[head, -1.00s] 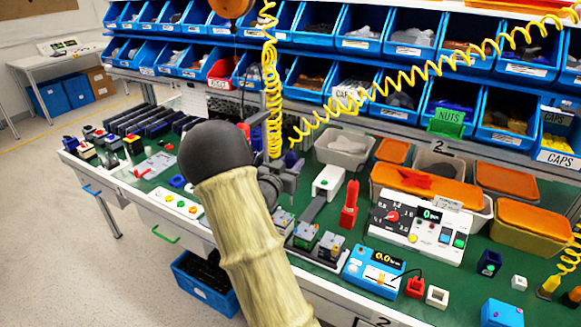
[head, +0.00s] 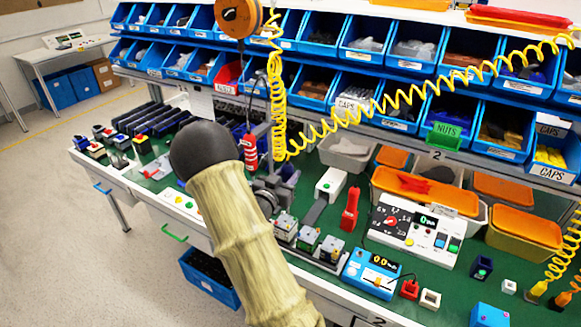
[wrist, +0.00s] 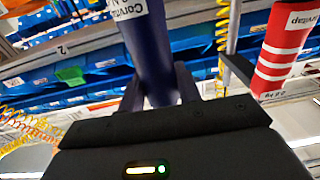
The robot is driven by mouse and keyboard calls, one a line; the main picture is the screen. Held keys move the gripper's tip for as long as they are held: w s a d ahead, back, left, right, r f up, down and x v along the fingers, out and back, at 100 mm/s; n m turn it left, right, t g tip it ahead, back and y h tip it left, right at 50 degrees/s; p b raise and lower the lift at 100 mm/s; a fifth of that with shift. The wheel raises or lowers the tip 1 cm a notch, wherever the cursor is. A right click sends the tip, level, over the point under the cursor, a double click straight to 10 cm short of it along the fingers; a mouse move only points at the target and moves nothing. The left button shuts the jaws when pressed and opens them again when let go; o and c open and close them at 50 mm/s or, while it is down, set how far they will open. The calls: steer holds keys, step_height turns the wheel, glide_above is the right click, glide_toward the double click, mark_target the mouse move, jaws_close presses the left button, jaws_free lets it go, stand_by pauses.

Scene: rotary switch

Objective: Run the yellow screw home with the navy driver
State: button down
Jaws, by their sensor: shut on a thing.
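In the wrist view my gripper (wrist: 158,82) is shut on the navy driver (wrist: 148,40), a dark blue cylinder with a white label. I cannot pick out the yellow screw in either view.
A red driver with white stripes (wrist: 283,45) hangs beside the navy one; it also shows in the head view (head: 250,151). Switch boxes and meters crowd the green bench; blue bins (head: 410,60) line the back.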

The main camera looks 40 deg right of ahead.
stand_by(0.3)
steer(key=shift+f+b, duration=1.5)
steer(key=shift+f, duration=0.9)
steer(key=c, duration=1.7)
jaws_free()
steer(key=shift+w, duration=0.1)
jaws_close()
steer(key=shift+a, duration=0.1)
steer(key=shift+s, duration=0.25)
steer(key=shift+w+b, duration=0.15)
steer(key=shift+b, duration=0.4)
